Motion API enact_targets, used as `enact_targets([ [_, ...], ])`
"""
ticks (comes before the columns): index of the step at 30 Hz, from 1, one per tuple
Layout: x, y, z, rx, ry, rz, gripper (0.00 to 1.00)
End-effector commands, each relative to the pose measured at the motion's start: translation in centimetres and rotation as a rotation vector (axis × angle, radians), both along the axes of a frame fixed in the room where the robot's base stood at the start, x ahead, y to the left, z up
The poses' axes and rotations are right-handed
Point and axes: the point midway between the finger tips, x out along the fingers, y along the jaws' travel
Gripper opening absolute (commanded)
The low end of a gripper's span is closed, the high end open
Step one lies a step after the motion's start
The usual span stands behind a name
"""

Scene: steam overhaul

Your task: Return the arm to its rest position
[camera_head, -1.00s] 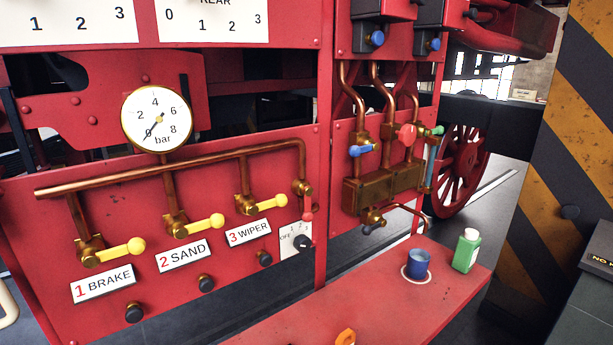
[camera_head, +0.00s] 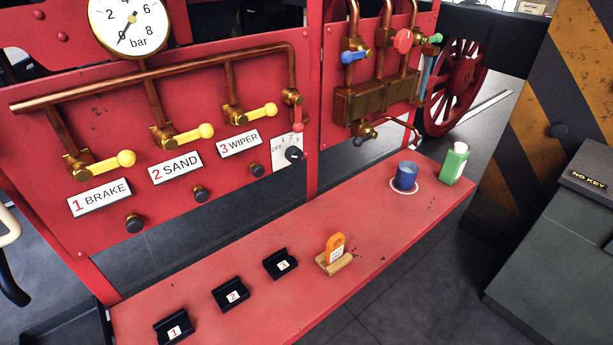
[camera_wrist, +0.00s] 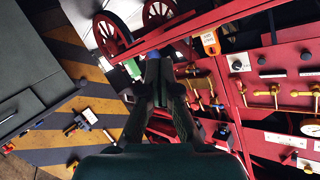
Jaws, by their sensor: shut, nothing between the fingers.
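My gripper (camera_wrist: 155,75) shows only in the wrist view, its fingers together with nothing between them. It hangs in the air with the red bench and panels beyond it. My arm does not show in the head view. The red bench (camera_head: 230,263) carries a blue cup (camera_head: 405,177) on a white ring, a green bottle (camera_head: 454,163) and an orange tag (camera_head: 335,247) upright in a wooden holder. In the wrist view the orange tag (camera_wrist: 210,42) is right of my gripper, and the green bottle (camera_wrist: 132,68) is left of the fingertips.
The red panel (camera_head: 120,215) holds yellow-handled valves, a gauge (camera_head: 128,22) and a rotary switch (camera_head: 292,154). Black holders numbered 1 to 3, such as holder 2 (camera_head: 230,295), sit on the bench. A grey cabinet (camera_head: 550,260) and a striped pillar (camera_head: 560,110) stand at right.

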Motion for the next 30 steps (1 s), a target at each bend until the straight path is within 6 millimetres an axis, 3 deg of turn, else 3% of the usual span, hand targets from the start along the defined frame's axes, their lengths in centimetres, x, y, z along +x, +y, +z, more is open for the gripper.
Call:
enact_targets([
  [1, -1.8, 0.0, 0.4, -0.049, 0.004, 0.015, 0.00],
  [6, -6.3, 0.1, 2.4, -0.224, -0.008, 0.069, 0.00],
  [12, -9.6, 0.2, 4.5, -0.371, -0.022, 0.116, 0.00],
  [17, -10.6, 0.2, 5.2, -0.417, -0.027, 0.132, 0.00],
  [30, -10.6, 0.2, 5.3, -0.420, -0.028, 0.133, 0.00],
])
